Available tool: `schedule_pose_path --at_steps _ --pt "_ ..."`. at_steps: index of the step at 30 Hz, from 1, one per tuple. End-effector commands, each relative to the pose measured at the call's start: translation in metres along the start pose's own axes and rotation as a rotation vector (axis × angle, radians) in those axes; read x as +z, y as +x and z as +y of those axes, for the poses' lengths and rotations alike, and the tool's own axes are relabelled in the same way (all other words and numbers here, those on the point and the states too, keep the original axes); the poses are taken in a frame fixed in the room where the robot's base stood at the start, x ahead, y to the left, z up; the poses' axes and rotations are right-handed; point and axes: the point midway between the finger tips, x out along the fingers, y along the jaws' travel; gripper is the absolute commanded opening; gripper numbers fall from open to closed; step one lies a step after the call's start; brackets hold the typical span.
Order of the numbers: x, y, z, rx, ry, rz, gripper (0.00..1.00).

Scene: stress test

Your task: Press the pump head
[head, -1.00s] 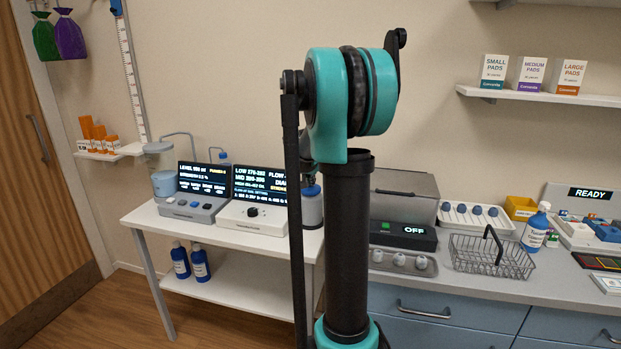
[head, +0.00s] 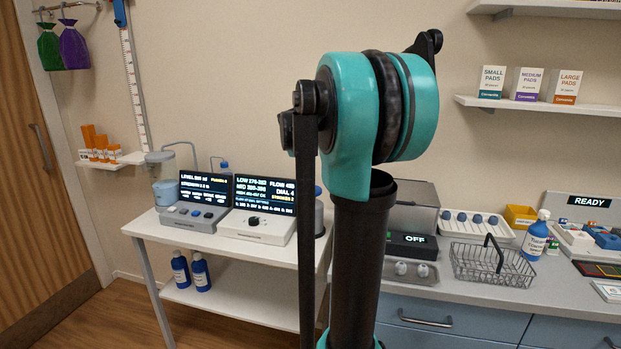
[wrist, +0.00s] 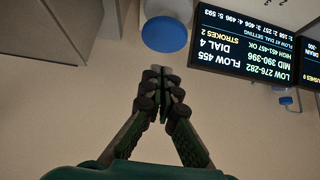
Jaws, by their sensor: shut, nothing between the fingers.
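A round blue cap (wrist: 165,34), which looks like a pump head, sits on a pale grey canister (wrist: 158,8) in the wrist view, which is upside down. In the head view this canister (head: 319,217) is mostly hidden behind my arm. My gripper (wrist: 163,75) is shut and empty, with its fingertips close to the blue cap in the picture; I cannot tell whether they touch it. A dark screen (wrist: 258,45) beside it reads flow 455, dial 4, strokes 2. My gripper is hidden in the head view.
The screen unit with a dial (head: 257,227) and a second console (head: 194,217) stand on the white table (head: 150,226). A wire basket (head: 490,268) and an "OFF" unit (head: 411,244) are on the right counter.

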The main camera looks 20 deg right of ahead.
Motion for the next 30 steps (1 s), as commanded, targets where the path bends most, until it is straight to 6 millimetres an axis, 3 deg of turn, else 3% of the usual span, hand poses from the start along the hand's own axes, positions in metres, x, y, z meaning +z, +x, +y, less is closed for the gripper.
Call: schedule_pose_path --at_steps 7,30 --pt "0.000 -0.018 0.000 -0.001 0.001 0.000 0.00" --pt "0.001 -0.018 0.000 -0.001 0.000 -0.001 0.00"
